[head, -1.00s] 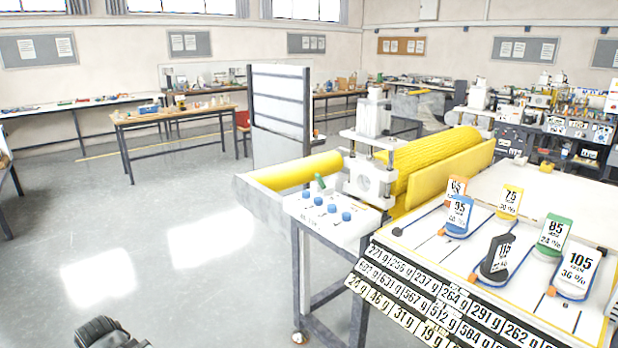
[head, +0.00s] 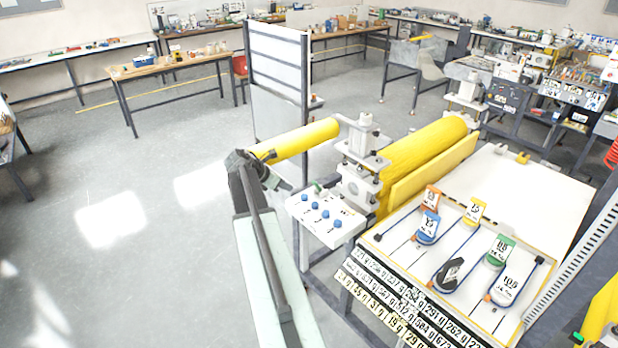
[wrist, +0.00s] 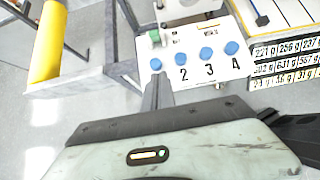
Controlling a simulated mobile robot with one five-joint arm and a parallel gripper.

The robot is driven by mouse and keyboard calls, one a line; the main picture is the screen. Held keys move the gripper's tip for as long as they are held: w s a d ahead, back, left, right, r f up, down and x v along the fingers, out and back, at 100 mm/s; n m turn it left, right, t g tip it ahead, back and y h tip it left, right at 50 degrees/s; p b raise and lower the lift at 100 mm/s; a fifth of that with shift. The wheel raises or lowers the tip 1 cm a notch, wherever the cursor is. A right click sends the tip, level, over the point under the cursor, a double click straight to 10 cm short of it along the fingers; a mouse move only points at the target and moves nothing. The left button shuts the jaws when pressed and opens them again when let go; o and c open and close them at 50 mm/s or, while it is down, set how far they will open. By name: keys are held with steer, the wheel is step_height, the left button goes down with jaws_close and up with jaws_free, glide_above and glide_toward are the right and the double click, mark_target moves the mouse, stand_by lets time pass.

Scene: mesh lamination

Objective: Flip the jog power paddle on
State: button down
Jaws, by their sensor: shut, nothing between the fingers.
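A white control panel (head: 330,222) stands at the near end of the roller machine. A small green paddle (head: 316,188) stands on its back left part; in the wrist view it is a green block (wrist: 155,37). No label on it can be read, so I cannot confirm it is the jog power paddle or tell its position. Several blue knobs (head: 314,205) sit in front of it. My gripper (wrist: 158,82) is shut and empty, its dark tip in front of the leftmost knob in the wrist view. In the head view my gripper (head: 278,182) is left of the panel.
A yellow roller (head: 305,140) reaches out left behind the panel. To the right is a white table with coloured numbered sliders (head: 430,225) and rows of gram labels (head: 400,295). The floor left of my arm is clear.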

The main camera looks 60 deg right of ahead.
mark_target(306, 198)
steer(key=shift+f, duration=0.15)
steer(key=b+x, duration=0.4)
steer(key=x, duration=0.1)
steer(key=b+x, duration=0.4)
steer(key=x, duration=0.1)
steer(key=shift+f, duration=0.4)
steer(key=d+r+p, duration=0.1)
steer(key=s+d+r+p, duration=0.1)
steer(key=r, duration=0.1)
steer(key=shift+d+p, duration=0.35)
steer(key=shift+p, duration=0.05)
steer(key=shift+d, duration=0.2)
steer(key=shift+s, duration=0.1)
